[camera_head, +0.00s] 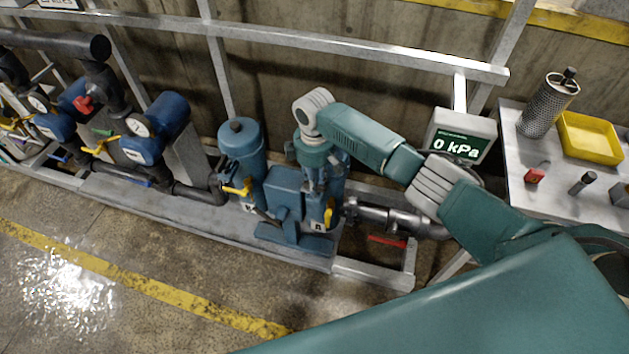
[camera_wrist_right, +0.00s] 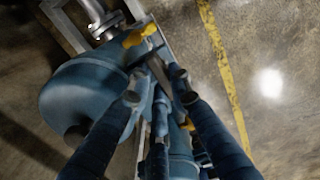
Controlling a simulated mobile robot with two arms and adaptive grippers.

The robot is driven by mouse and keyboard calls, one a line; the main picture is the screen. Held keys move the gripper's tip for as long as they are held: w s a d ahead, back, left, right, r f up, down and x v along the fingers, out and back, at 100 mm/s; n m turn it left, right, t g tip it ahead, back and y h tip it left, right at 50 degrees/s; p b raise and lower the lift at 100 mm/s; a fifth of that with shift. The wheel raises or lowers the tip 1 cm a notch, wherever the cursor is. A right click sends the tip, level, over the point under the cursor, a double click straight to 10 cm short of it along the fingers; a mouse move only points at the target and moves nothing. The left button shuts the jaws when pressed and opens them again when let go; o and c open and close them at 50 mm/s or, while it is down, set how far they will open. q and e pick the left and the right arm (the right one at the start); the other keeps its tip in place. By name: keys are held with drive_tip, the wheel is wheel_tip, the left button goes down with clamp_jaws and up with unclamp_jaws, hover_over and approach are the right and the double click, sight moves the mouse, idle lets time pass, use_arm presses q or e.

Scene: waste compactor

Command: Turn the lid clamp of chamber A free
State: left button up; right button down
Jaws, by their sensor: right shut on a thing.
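Chamber A, a blue upright vessel marked with an A plate (camera_head: 318,226), stands at the middle of the head view, partly hidden by my right arm. Its rounded blue top (camera_wrist_right: 85,95) with a dark knob fills the left of the right wrist view. My right gripper (camera_head: 318,182) points down at the chamber. In the right wrist view its two fingers (camera_wrist_right: 157,86) are shut on the dark lid clamp (camera_wrist_right: 158,70) beside the blue top. The fingers hide much of the clamp. My left gripper is not in view.
A yellow handle (camera_head: 329,212) sits close by the gripper and also shows in the wrist view (camera_wrist_right: 138,36). A second blue vessel (camera_head: 240,140) stands to the left. A display (camera_head: 459,143) reads 0 kPa. A side table (camera_head: 545,195) holds a yellow tray (camera_head: 590,138).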

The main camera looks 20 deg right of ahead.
drive_tip(key=shift+w, duration=0.1)
drive_tip(key=c, duration=1.6)
unclamp_jaws()
drive_tip(key=shift+o, duration=0.2)
drive_tip(key=shift+r, duration=0.25)
wheel_tip(320, 180, up, 12)
drive_tip(key=shift+f, duration=0.2)
